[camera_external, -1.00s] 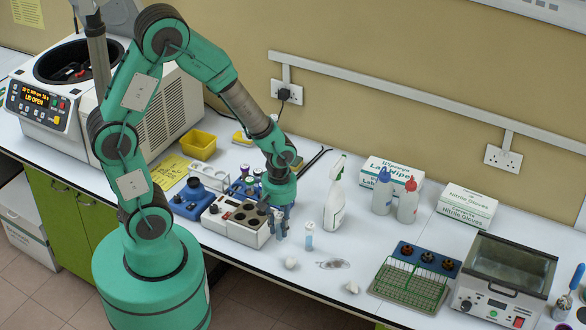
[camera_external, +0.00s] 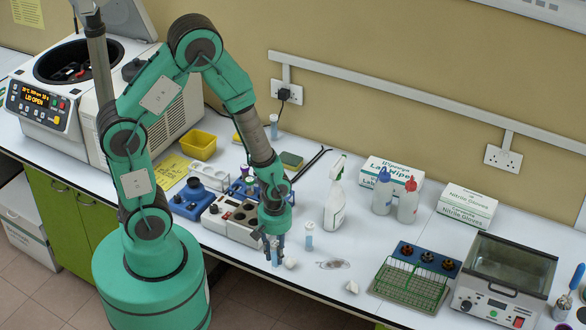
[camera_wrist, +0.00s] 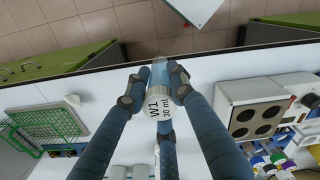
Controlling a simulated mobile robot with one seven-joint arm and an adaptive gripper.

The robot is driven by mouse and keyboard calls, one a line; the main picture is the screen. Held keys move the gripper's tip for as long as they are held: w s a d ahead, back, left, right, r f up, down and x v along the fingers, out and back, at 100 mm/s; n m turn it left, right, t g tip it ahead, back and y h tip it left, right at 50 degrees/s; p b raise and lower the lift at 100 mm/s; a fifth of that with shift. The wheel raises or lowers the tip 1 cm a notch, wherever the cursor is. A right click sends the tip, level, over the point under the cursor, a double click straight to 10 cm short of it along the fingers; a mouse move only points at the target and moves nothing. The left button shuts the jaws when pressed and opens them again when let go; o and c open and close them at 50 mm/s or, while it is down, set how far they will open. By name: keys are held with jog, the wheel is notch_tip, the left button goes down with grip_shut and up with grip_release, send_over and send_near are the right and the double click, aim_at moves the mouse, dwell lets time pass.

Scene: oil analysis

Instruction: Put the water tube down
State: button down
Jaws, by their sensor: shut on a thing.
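My gripper (camera_external: 273,250) is shut on the water tube (camera_external: 275,258), a clear tube with pale blue liquid. In the wrist view my gripper (camera_wrist: 155,88) has its fingers around the tube (camera_wrist: 159,100), whose label reads "W1 30 ml". The tube is close to the bench's front edge, right of the white block with round wells (camera_external: 250,236). I cannot tell whether its bottom touches the bench. A second similar tube (camera_external: 309,238) stands upright on the bench just to the right.
A spray bottle (camera_external: 334,210) stands behind the second tube. A green wire rack (camera_external: 408,286) is farther right. In the wrist view the bench edge (camera_wrist: 90,70) passes close to the tube.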

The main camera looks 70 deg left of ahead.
jog(key=shift+f, duration=0.45)
jog(key=shift+w, duration=0.15)
jog(key=w+a+f+p, duration=0.1)
jog(key=w, duration=1.4)
jog(key=shift+w+a+f, duration=0.2)
jog(key=shift+w+f, duration=0.05)
jog(key=shift+w, duration=0.1)
jog(key=shift+f, duration=1.75)
jog(key=shift+f, duration=0.1)
jog(key=c, duration=1.5)
grip_release()
